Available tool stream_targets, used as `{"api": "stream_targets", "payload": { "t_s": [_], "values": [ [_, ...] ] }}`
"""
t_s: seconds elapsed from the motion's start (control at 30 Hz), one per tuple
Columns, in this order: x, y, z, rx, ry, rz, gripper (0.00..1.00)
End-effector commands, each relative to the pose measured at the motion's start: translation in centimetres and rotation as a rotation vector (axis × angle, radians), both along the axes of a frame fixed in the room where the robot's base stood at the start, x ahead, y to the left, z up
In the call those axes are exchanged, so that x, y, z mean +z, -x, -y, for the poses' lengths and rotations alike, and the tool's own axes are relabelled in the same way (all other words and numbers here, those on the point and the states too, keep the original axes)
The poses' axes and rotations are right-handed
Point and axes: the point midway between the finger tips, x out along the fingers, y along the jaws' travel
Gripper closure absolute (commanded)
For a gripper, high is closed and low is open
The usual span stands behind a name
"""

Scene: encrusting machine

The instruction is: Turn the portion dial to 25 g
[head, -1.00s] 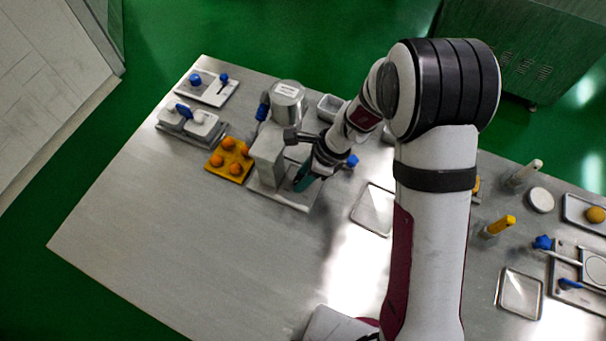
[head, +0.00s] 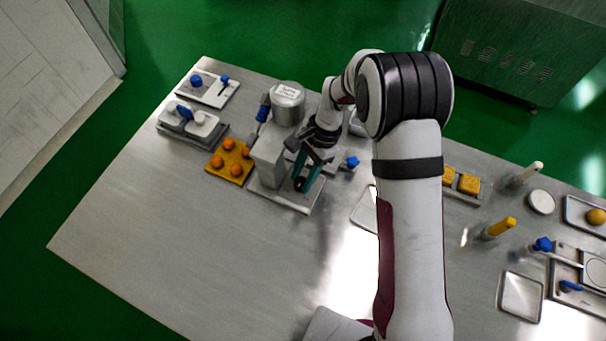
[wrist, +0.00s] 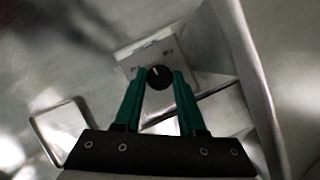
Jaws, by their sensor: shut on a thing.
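The portion dial (wrist: 159,77) is a small round black knob with a white pointer line, on a pale plate (wrist: 185,55) of the machine. In the wrist view the pointer points up, tilted slightly left. The small marks around the dial are too blurred to read. My gripper (wrist: 158,73) has its green fingers shut on the dial, one on each side. In the head view my gripper (head: 301,182) is low at the right front of the grey encrusting machine (head: 268,160), with its round metal hopper (head: 288,100) behind.
A blue knob (head: 352,162) is right of my gripper. The front-left table is clear.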

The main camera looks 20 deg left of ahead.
Motion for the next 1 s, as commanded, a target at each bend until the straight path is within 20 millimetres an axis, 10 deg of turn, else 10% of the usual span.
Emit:
{"api": "stream_targets", "payload": {
  "t_s": [0.77,0.8,1.0],
  "values": [
    [-0.01,0.0,-0.02,0.088,0.0,0.0,1.0],
    [-0.01,0.0,-0.02,0.088,0.0,0.0,0.53],
    [0.0,0.0,-0.05,0.087,0.001,0.0,0.3]
  ]
}}
